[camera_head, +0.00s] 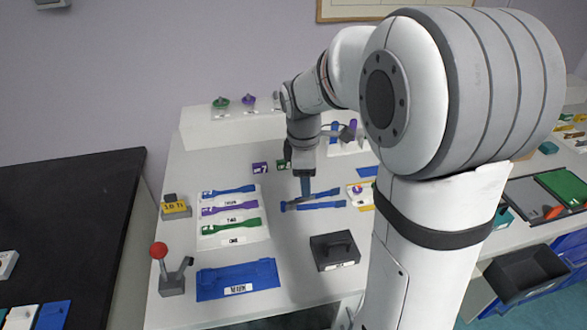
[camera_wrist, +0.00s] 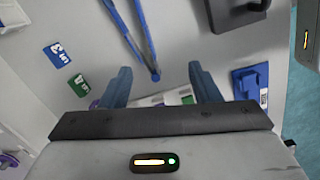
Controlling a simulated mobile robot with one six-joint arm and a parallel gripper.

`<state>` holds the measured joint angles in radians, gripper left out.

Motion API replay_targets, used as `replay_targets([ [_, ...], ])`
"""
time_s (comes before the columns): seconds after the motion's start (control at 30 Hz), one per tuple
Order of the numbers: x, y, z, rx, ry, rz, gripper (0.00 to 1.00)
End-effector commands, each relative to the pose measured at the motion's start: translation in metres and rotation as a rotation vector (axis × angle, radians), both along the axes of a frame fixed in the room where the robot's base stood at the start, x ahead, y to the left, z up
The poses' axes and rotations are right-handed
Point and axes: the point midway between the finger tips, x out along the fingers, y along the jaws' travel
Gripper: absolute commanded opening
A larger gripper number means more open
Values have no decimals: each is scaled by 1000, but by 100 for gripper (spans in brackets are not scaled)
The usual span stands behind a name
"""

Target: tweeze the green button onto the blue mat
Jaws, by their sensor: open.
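The blue tweezers (camera_head: 325,205) lie on the white worktop with their two arms spread. They also show in the wrist view (camera_wrist: 130,38), their joined end in line with the gap between my fingers. My gripper (camera_head: 304,194) points down over the tweezers in the head view; its fingers are apart and empty in the wrist view (camera_wrist: 160,82). I cannot tell whether it touches them. A small dish with coloured spots (camera_head: 357,190) lies to the right; I cannot single out the green button. A flat blue piece (camera_head: 367,171) behind it may be the blue mat.
A white tray (camera_head: 250,240) with blue, purple and green dumbbell shapes lies left. My arm hides part of the right side.

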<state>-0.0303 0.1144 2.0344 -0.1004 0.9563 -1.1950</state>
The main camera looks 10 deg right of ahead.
Motion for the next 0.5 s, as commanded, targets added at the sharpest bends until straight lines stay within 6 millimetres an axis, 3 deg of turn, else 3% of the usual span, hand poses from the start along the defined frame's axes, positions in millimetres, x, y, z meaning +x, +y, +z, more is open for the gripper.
replay_targets([
  [0.1, 24, 0, -19, -15, 41, 168, 56],
  [0.2, 34, -1, -26, -23, 60, 252, 56],
  [0.5, 38, -1, -29, -25, 67, 292, 56],
])
